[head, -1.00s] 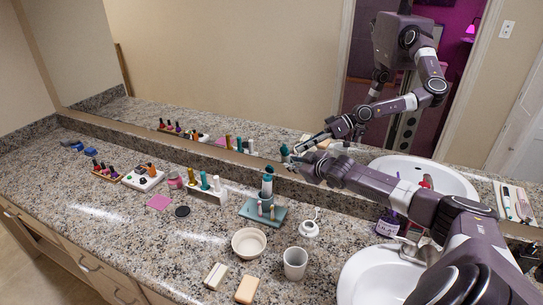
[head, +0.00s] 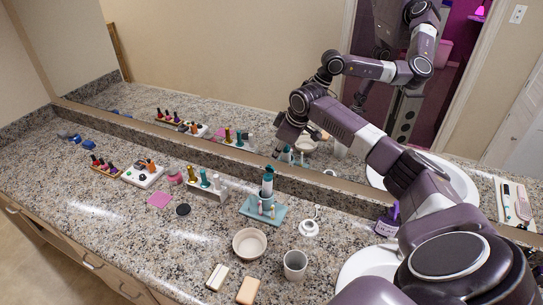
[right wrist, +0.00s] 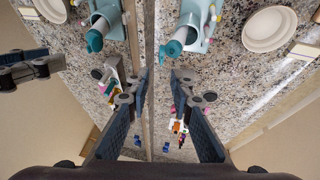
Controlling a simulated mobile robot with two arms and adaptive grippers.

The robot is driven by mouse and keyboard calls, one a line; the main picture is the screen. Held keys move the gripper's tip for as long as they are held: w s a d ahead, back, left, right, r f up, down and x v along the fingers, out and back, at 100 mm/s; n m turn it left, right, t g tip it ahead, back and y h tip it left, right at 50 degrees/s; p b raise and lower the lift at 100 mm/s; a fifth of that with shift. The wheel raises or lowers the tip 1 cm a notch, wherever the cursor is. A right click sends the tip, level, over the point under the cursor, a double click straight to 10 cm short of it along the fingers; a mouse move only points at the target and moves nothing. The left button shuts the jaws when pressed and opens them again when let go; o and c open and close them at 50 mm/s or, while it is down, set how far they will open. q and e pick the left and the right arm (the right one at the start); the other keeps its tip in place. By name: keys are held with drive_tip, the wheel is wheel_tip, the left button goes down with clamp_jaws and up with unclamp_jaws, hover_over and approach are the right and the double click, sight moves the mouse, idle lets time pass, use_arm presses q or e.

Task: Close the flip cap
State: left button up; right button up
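The bottle (head: 267,186) stands upright in a teal tray-like holder (head: 250,211) on the counter near the mirror. It has a white and teal top. In the right wrist view the teal flip cap (right wrist: 173,49) juts out to one side of the bottle's top and looks open. My right gripper (head: 279,150) is above and behind the bottle, close to the mirror, pointing down. My left gripper is not in view.
The mirror (head: 220,80) along the back repeats the bottle and my arm. A bowl (head: 250,242), a cup (head: 295,264), soap bars (head: 247,290) and a white round item (head: 309,228) are in front and right. Nail polish stands (head: 206,187) are to the left.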

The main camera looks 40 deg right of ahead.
sight(270, 169)
drive_tip(key=p+x, duration=0.1)
drive_tip(key=x, duration=0.4)
drive_tip(key=shift+w+a+f, duration=0.1)
drive_tip(key=shift+a+f, duration=0.05)
drive_tip(key=shift+f, duration=0.15)
drive_tip(key=shift+w+f, duration=0.15)
drive_tip(key=shift+f, duration=0.45)
drive_tip(key=c, duration=0.5)
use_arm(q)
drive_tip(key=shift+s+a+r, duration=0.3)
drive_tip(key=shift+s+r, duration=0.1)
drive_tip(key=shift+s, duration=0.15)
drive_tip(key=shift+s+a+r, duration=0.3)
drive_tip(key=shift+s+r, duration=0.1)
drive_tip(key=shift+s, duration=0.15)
use_arm(e)
clamp_jaws()
